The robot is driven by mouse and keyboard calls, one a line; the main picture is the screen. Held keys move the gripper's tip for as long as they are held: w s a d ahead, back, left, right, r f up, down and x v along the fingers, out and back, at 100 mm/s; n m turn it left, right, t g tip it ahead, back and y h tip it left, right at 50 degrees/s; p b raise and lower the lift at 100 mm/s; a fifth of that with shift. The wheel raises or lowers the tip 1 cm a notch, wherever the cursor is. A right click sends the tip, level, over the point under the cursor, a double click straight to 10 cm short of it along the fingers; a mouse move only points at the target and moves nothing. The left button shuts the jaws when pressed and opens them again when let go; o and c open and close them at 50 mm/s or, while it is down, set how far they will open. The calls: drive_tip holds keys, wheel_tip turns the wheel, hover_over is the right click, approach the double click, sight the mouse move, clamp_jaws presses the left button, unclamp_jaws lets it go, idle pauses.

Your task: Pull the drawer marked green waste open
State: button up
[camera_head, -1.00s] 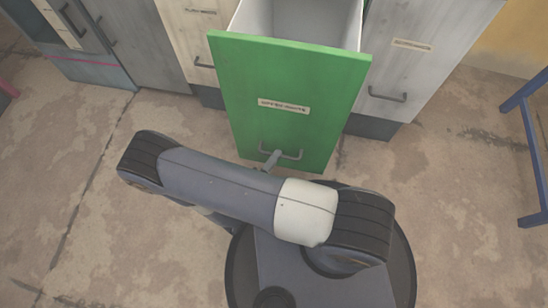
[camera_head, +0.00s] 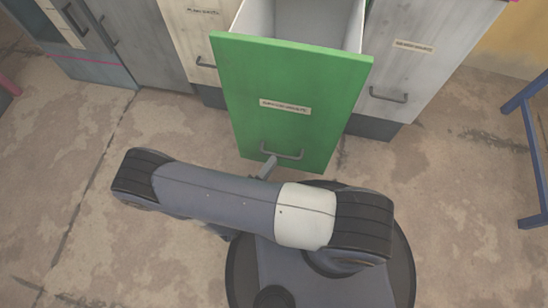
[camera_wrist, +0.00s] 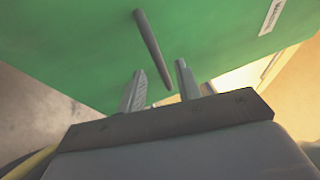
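The green drawer (camera_head: 290,85) stands pulled out from the cabinet row in the head view, with its grey inner bin showing behind the front. A pale label (camera_head: 284,107) sits mid-front, its small text blurred. The grey bar handle (camera_head: 283,155) is low on the front. My gripper (camera_head: 270,163) is just in front of the handle's left end, mostly hidden by my arm. In the wrist view, my gripper (camera_wrist: 158,85) has its two fingers apart with nothing between the tips. The handle (camera_wrist: 152,50) lies just beyond the fingers, apparently clear of them.
A white cabinet front (camera_head: 420,50) with a handle is right of the drawer, and a cream one (camera_head: 196,35) is left. A grey cabinet (camera_head: 140,45) stands further left. A blue frame (camera_head: 533,150) stands at the right edge. The floor (camera_head: 70,190) at left is clear.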

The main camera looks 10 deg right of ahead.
drive_tip(key=v, duration=0.8)
drive_tip(key=shift+p, duration=0.45)
drive_tip(key=b+x, duration=0.1)
drive_tip(key=x, duration=1)
drive_tip(key=shift+b, duration=0.3)
